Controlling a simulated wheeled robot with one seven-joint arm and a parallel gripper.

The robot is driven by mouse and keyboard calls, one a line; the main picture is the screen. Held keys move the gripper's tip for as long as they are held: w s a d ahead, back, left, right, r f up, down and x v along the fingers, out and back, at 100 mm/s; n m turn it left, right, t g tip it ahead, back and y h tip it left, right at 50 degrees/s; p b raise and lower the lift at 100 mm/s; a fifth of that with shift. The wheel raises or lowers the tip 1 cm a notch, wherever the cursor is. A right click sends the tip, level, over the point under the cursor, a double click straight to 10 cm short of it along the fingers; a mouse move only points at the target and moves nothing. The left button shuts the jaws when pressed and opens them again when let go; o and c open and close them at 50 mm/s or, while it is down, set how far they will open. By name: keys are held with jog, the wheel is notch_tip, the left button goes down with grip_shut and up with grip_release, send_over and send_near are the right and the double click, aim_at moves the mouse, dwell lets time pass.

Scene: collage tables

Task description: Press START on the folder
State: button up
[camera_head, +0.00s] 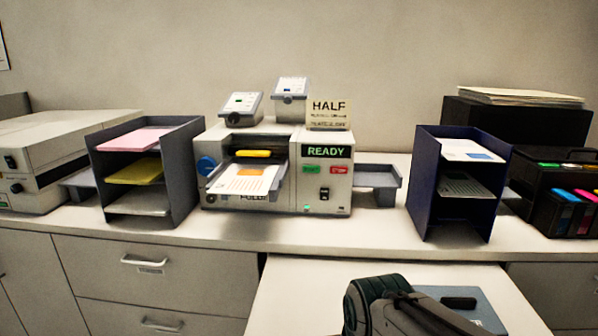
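The folder (225,146) is a light grey machine in the middle of the counter. Its display (326,152) reads READY in green. Below the display are a small green button (311,170), its label too small to read surely, and a red button (340,170) to its right. A dark rocker switch (324,194) sits lower. A printed sheet (243,184) lies on the folder's front tray. Part of my dark arm shows at the bottom, right of centre, well in front of the folder. My gripper's fingers are not visible.
A grey sorter (181,178) with coloured paper stands left of the folder, a navy sorter (424,187) right of it. A HALF sign (329,114) stands on top. A low white table (290,300) lies in front, with a blue-grey board (483,307).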

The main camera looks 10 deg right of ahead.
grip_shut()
